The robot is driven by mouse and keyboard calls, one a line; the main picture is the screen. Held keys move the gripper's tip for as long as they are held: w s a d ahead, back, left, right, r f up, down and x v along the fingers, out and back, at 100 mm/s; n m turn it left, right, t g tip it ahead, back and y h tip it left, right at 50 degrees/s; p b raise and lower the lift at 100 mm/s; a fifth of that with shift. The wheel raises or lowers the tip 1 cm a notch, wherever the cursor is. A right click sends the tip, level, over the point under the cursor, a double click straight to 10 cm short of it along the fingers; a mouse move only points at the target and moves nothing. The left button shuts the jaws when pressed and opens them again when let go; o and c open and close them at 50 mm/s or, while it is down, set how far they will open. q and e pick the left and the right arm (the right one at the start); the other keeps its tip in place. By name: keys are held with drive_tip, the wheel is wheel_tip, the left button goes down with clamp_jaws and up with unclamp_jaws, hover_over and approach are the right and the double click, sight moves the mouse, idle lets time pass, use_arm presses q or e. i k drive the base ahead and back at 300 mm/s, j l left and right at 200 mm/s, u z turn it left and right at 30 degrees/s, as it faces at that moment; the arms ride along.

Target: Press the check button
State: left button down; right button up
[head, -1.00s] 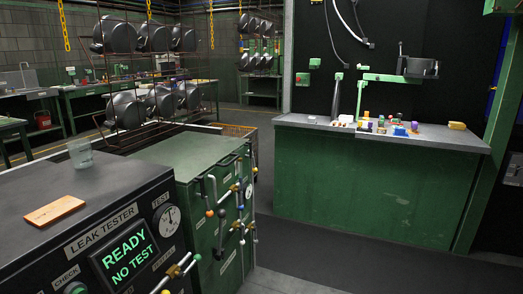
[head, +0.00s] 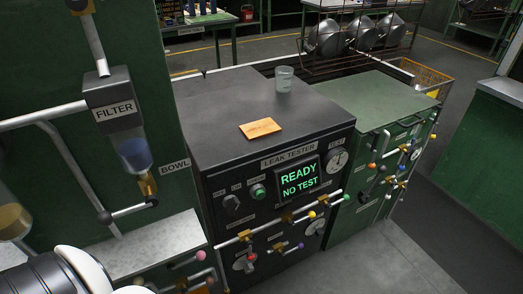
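The leak tester (head: 228,160) is a dark box in the middle of the head view. Its screen (head: 299,179) reads "READY NO TEST" in green. The green round check button (head: 258,191) is on its front panel, left of the screen. The small label above it is too small to read now. A dark knob (head: 231,203) is left of the button. Neither gripper is in view. A rounded black and white part at the bottom left corner looks like part of my arm, well apart from the button.
Pipes and valves (head: 245,236) stick out below the button. A filter unit (head: 119,115) on a green panel and a grey ledge (head: 150,246) are at left. Floor is clear at the right front.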

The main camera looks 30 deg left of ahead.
sight(260, 194)
drive_tip(key=j+u, duration=0.1)
drive_tip(key=u, duration=0.9)
drive_tip(key=i+l, duration=0.05)
